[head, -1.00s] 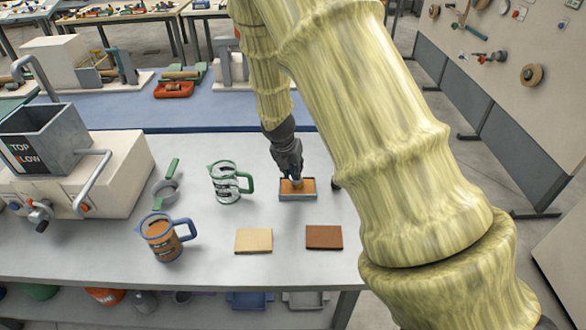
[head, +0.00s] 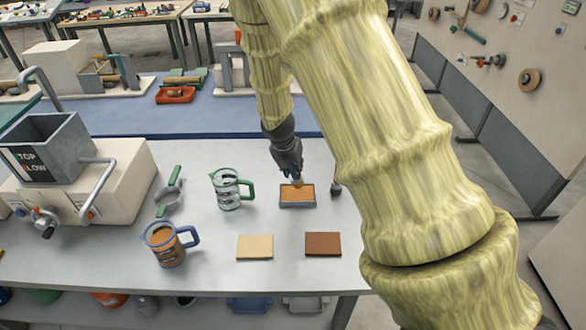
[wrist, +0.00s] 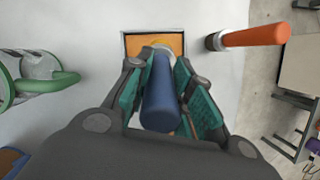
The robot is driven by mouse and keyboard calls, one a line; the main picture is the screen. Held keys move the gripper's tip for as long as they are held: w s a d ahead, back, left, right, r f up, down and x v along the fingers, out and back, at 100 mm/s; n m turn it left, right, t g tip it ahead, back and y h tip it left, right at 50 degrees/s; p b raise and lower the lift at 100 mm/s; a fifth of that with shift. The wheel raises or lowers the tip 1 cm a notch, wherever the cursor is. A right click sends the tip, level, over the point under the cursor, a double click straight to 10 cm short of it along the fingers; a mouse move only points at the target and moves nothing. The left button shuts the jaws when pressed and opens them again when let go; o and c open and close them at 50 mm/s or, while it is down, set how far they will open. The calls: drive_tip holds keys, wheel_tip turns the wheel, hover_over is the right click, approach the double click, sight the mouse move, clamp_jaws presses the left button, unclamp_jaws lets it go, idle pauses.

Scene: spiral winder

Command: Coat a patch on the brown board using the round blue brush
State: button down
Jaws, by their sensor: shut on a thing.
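My gripper (head: 291,172) is shut on the round blue brush, whose blue handle (wrist: 160,95) stands between the jaws in the wrist view. The brush points down at a grey tray (head: 283,205) of orange liquid. Its tip is at or just above the liquid; I cannot tell if it touches. The tray's rim also shows in the wrist view (wrist: 125,46). The brown board (head: 323,244) lies flat on the table in front of the tray, with a bare-looking top. A cream board (head: 255,247) lies to its left.
A hopper machine (head: 90,180) fills the far left.

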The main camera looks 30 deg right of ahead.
drive_tip(key=shift+r+p, duration=1.25)
drive_tip(key=shift+r, duration=0.4)
